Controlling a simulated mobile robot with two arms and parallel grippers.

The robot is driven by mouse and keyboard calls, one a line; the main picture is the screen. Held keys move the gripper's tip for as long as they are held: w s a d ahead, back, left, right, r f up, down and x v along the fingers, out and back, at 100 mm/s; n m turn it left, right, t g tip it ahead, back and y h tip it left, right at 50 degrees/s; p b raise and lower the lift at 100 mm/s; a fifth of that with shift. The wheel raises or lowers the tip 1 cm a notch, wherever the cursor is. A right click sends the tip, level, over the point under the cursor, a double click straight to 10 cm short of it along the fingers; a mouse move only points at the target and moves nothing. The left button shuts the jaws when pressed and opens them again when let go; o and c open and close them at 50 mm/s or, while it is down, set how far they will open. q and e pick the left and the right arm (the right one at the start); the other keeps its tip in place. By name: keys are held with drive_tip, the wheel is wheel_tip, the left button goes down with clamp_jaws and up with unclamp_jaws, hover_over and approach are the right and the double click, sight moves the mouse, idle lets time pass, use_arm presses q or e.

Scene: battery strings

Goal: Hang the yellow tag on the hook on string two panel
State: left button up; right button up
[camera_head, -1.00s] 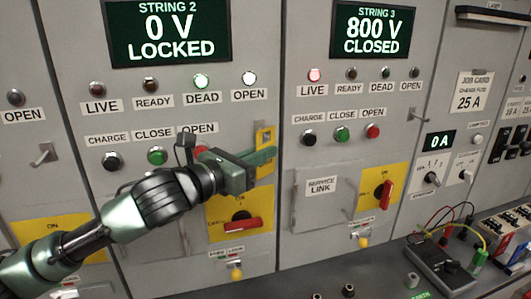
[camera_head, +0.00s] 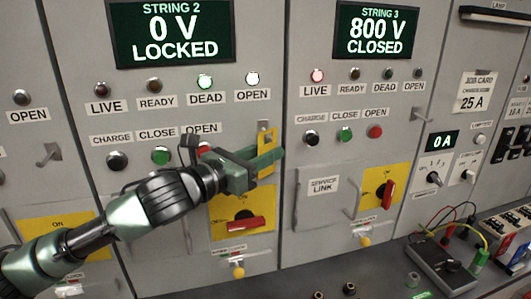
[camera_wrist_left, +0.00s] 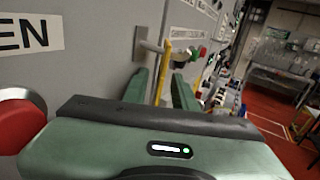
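The yellow tag (camera_head: 267,139) is upright at the right edge of the string two panel (camera_head: 190,100), below the OPEN lamp. In the left wrist view the tag (camera_wrist_left: 167,62) shows edge-on, its top at the rod of the grey hook (camera_wrist_left: 146,46), and it seems to hang there. In the head view the hook is mostly hidden behind the tag. My left gripper (camera_head: 269,158) has its green fingers on both sides of the tag. In the left wrist view gaps show between the fingers (camera_wrist_left: 163,88) and the tag. My right gripper is out of view.
A red rotary switch (camera_head: 243,222) on a yellow plate sits below my gripper. A red button (camera_wrist_left: 18,122) is close beside my gripper. The string three panel (camera_head: 325,235) is to the right, with its own hook (camera_head: 420,114). A meter (camera_head: 440,262) with leads lies on the bench.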

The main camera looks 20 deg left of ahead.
use_arm(q)
drive_tip(key=shift+s+a, duration=0.2)
drive_tip(key=shift+s, duration=0.05)
drive_tip(key=b+v, duration=0.3)
drive_tip(key=v, duration=0.4)
drive_tip(key=shift+s, duration=0.15)
